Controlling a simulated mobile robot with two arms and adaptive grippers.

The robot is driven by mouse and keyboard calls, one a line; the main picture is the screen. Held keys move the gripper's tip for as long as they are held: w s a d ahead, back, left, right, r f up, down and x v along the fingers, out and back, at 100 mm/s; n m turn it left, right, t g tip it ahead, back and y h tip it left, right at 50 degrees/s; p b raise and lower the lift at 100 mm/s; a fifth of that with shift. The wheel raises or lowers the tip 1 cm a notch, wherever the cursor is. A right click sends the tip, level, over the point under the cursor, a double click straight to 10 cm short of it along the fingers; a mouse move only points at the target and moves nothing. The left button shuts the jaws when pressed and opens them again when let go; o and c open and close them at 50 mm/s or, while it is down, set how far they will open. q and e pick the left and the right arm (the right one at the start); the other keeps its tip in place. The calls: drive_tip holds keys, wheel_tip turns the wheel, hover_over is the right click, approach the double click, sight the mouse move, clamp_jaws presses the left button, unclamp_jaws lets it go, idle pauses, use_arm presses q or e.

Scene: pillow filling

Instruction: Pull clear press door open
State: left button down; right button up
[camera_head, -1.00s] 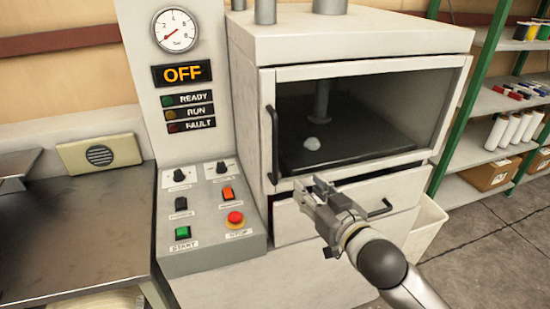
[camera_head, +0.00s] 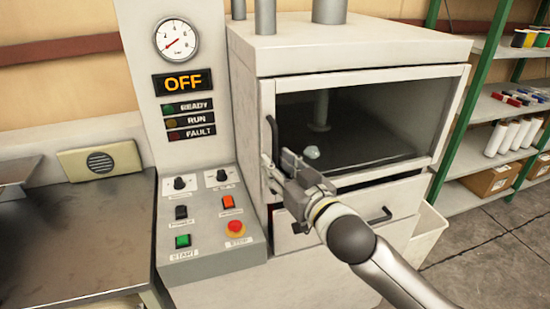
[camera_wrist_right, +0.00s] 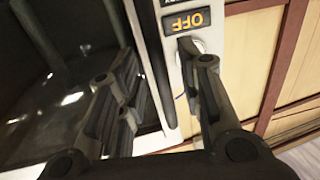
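The clear press door (camera_head: 365,125) is a glass pane in a light frame on the front of the press, and it looks shut. Its dark vertical handle (camera_head: 272,140) is on the door's left side. My right gripper (camera_head: 272,166) is at the lower part of this handle, its fingers near it; contact is unclear. In the right wrist view my right gripper (camera_wrist_right: 160,60) has its fingers spread, with the pale door frame (camera_wrist_right: 150,70) behind the gap. No firm hold on the handle shows. My left gripper is not in view.
A control panel (camera_head: 210,215) with buttons stands left of the door, close to my right gripper. A drawer with a dark handle (camera_head: 380,215) is below the door. A metal table (camera_head: 75,235) is at the left, and shelves (camera_head: 500,105) stand at the right.

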drive_tip(key=shift+x, duration=1.05)
drive_tip(key=shift+c, duration=0.3)
clamp_jaws()
